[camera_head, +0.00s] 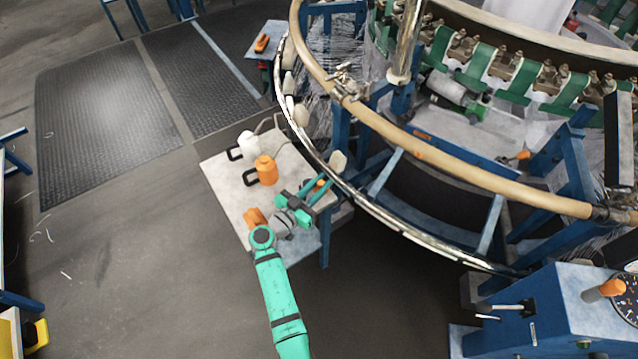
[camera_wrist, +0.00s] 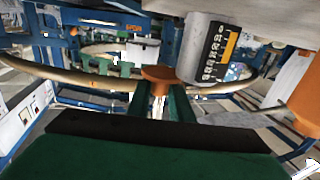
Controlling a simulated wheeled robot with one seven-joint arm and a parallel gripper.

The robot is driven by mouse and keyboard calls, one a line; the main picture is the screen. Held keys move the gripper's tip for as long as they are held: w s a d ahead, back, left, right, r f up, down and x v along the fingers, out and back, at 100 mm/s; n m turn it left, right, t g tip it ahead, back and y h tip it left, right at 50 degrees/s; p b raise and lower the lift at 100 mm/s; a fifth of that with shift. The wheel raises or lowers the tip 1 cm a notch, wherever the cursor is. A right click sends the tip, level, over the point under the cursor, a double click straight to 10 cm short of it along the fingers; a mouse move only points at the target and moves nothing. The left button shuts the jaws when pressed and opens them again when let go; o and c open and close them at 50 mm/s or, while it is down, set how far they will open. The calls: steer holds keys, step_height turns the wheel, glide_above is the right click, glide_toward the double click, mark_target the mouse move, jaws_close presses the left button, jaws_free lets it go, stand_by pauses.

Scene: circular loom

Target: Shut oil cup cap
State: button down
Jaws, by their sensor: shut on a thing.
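My gripper (camera_head: 318,186) is over the right side of a small white table (camera_head: 226,182), close to the loom's round rail. Its green fingers are shut on a small orange-topped piece (camera_wrist: 165,74). In the wrist view a pale stem shows between the fingers, below the orange top. The orange also shows between the fingers in the head view (camera_head: 321,183). I cannot tell whether this piece is the oil cup cap, or whether it touches anything below. No oil cup or open cap can be clearly made out in either view.
An orange can (camera_head: 266,171) and a white can (camera_head: 249,146) with a spout stand on the table. The loom's tan ring (camera_head: 440,148) and metal rail curve close to my gripper's right. A blue control box (camera_head: 555,310) stands at lower right.

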steer(key=c, duration=1.6)
jaws_free()
steer(key=shift+a, duration=0.1)
steer(key=v, duration=1)
steer(key=shift+s+a, duration=0.2)
steer(key=shift+s, duration=0.1)
